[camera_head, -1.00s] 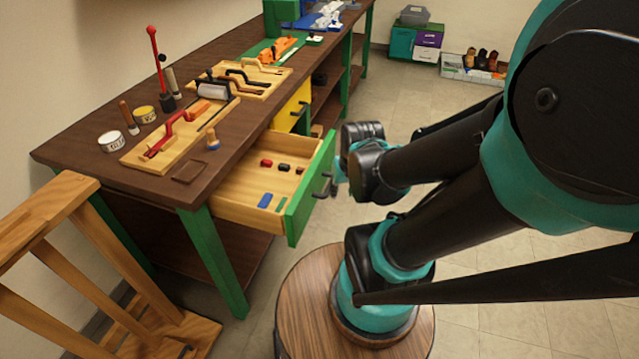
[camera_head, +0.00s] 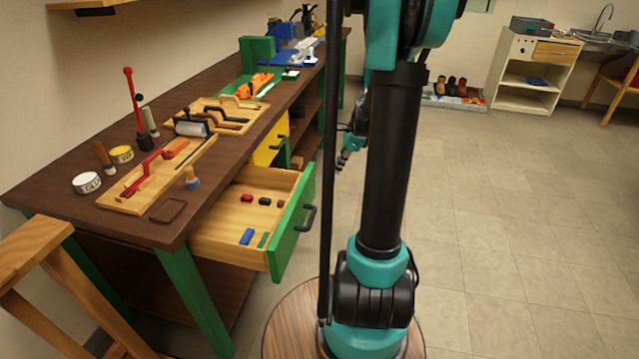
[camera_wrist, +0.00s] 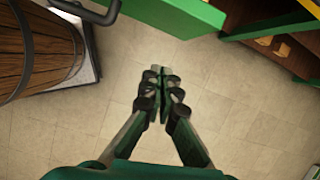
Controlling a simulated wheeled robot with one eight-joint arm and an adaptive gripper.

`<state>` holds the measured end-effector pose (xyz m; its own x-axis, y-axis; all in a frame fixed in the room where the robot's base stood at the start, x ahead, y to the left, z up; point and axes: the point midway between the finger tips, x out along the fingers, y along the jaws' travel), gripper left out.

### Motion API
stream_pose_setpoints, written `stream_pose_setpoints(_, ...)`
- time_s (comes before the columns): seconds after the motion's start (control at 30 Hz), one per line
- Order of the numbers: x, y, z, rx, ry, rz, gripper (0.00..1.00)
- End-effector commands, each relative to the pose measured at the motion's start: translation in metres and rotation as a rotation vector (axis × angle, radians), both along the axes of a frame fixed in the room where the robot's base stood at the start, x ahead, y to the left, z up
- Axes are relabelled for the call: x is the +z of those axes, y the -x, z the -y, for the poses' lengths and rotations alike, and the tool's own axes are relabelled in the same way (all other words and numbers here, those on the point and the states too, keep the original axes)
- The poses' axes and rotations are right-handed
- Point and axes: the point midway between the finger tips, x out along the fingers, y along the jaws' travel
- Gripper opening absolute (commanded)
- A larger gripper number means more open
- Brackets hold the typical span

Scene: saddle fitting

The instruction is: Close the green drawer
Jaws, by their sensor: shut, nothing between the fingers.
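The green drawer (camera_head: 292,228) stands pulled out from the workbench, its green front facing right with a dark handle (camera_head: 306,217). Red, black, blue and green small items lie inside. My gripper (camera_head: 345,158) is small in the head view, partly hidden behind my arm, beyond the drawer and to its right, apart from it. In the wrist view my gripper (camera_wrist: 161,73) is shut and empty, with floor below it. A green panel, apparently the drawer front (camera_wrist: 180,14), and a dark handle (camera_wrist: 92,12) show at the top edge, apart from the fingers.
The brown workbench (camera_head: 95,222) holds tools, clamps and tins. A yellow drawer (camera_head: 270,150) sits beyond the green one. A wooden frame (camera_head: 40,262) stands at lower left. Shoes (camera_head: 452,86) and a white cabinet (camera_head: 528,75) are at the back. The tiled floor at right is clear.

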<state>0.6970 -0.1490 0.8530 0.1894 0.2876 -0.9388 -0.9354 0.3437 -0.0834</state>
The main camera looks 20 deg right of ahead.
Motion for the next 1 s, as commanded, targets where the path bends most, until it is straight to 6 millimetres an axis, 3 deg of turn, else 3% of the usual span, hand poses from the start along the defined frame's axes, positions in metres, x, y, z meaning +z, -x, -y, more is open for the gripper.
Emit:
stream_pose_setpoints(0.1,-0.004,-0.013,0.015,-0.121,-0.051,-0.042,0.00)
stream_pose_setpoints(0.3,-0.012,-0.019,0.017,-0.174,-0.072,-0.061,0.00)
stream_pose_setpoints(0.87,-0.098,-0.036,-0.014,-0.170,-0.070,-0.060,0.00)
stream_pose_setpoints(1.0,-0.098,-0.045,-0.032,-0.167,-0.070,-0.060,0.00)
